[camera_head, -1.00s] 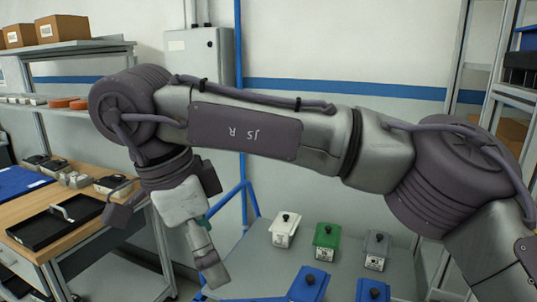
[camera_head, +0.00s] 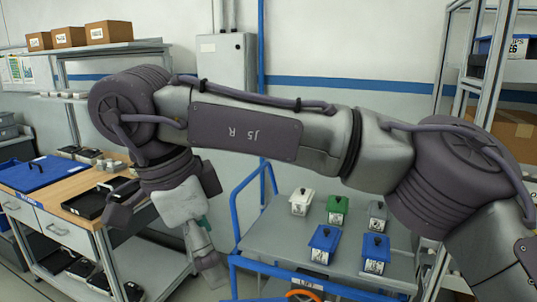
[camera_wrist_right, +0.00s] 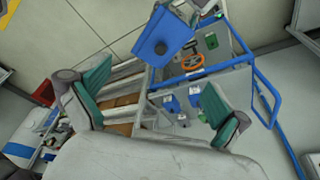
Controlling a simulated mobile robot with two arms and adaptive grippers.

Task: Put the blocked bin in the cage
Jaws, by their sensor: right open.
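I cannot tell which one is blocked, and I cannot make out a cage. My right gripper (camera_head: 207,262) hangs left of the cart. In the right wrist view its teal-padded fingers (camera_wrist_right: 155,75) are apart and empty. A larger-looking blue bin (camera_wrist_right: 163,38) shows beyond them; its support is unclear. My left gripper is out of view.
A wooden workbench (camera_head: 80,192) with a blue lid (camera_head: 40,174) and a black tray (camera_head: 95,200) stands at the left. A metal rack (camera_head: 487,70) stands at the right. An orange ring (camera_head: 303,294) shows at the cart's front. My right arm covers the middle.

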